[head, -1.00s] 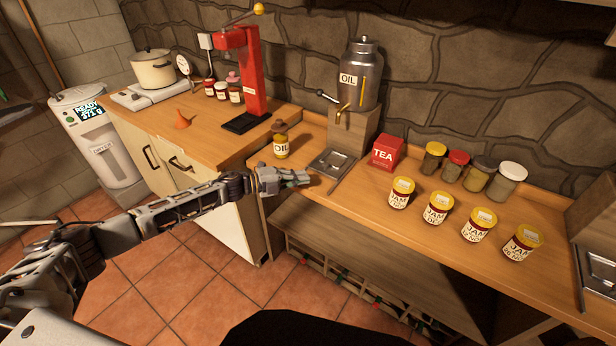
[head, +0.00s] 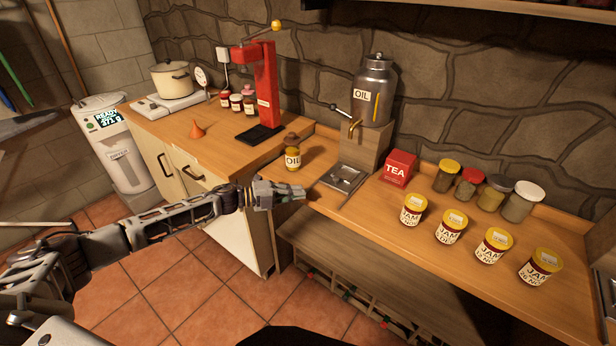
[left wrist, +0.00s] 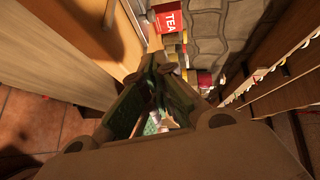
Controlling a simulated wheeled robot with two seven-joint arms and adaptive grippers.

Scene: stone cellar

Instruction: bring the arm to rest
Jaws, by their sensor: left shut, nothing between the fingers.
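My left arm (head: 150,226) reaches in from the left in the head view. Its gripper (head: 290,191) is shut and empty, in front of the counter's front edge, close to the oil bottle (head: 292,159) but apart from it. In the left wrist view the shut fingers (left wrist: 155,85) fill the middle. My right gripper does not show in either view.
The wooden counter (head: 335,203) bears a drip tray (head: 344,178), a red tea box (head: 399,168), several jam jars (head: 450,227) and an oil urn (head: 374,92). A red press (head: 262,85) and a pot (head: 171,80) stand further left. Open tiled floor (head: 195,284) lies below the arm.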

